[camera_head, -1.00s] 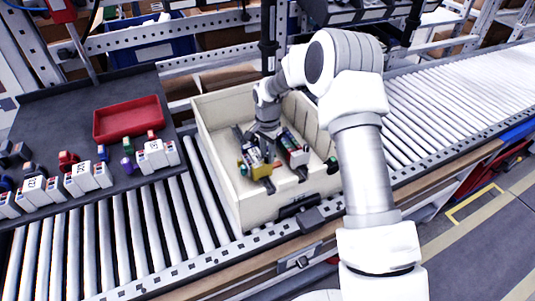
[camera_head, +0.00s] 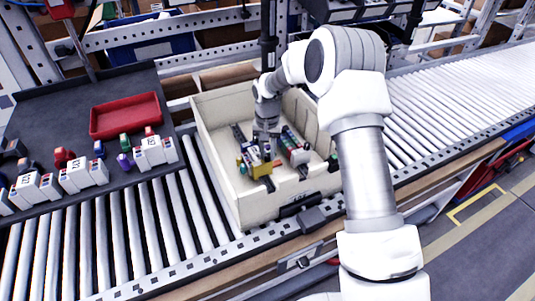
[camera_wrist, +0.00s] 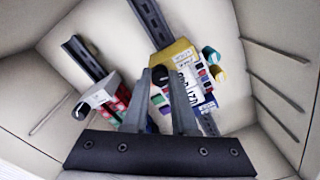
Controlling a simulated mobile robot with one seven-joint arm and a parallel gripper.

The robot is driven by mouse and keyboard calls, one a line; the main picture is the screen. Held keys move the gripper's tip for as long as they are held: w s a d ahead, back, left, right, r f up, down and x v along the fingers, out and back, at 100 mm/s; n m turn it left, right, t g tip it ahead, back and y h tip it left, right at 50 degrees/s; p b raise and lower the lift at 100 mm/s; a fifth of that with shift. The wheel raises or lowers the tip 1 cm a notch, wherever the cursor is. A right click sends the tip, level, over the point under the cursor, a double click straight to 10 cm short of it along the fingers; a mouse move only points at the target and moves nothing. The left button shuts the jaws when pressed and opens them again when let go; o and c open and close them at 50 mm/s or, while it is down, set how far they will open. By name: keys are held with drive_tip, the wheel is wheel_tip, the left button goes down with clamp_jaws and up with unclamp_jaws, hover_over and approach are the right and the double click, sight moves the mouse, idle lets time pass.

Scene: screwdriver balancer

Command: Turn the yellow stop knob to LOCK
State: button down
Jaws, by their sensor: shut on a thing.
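No knob with a LOCK mark can be made out. A yellow block (camera_wrist: 173,52) sits at the end of a row of white labelled modules (camera_wrist: 186,92) on a metal rail inside the bin. This yellow block also shows in the head view (camera_head: 259,168). My gripper (camera_wrist: 166,72) is over this row, its fingers closed around a small dark piece (camera_wrist: 160,76) close to the yellow block. Whether that piece is loose or fixed to the row cannot be told. In the head view my gripper (camera_head: 266,134) is in the bin, just behind the yellow block.
The cream bin (camera_head: 221,184) has high walls around my gripper. A second rail with red and green modules (camera_wrist: 116,106) lies beside the first. Left of the bin, a dark shelf (camera_head: 70,118) carries a red tray (camera_head: 125,115) and several white modules. The roller conveyor (camera_head: 450,95) is clear at right.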

sight(267, 155)
drive_tip(key=n, duration=0.5)
drive_tip(key=shift+n+b, duration=0.3)
drive_tip(key=n, duration=0.5)
drive_tip(key=shift+n, duration=0.4)
drive_tip(key=c, duration=0.7)
unclamp_jaws()
wheel_tip(267, 155, up, 18)
drive_tip(key=shift+f+p, duration=0.25)
drive_tip(key=shift+p, duration=0.1)
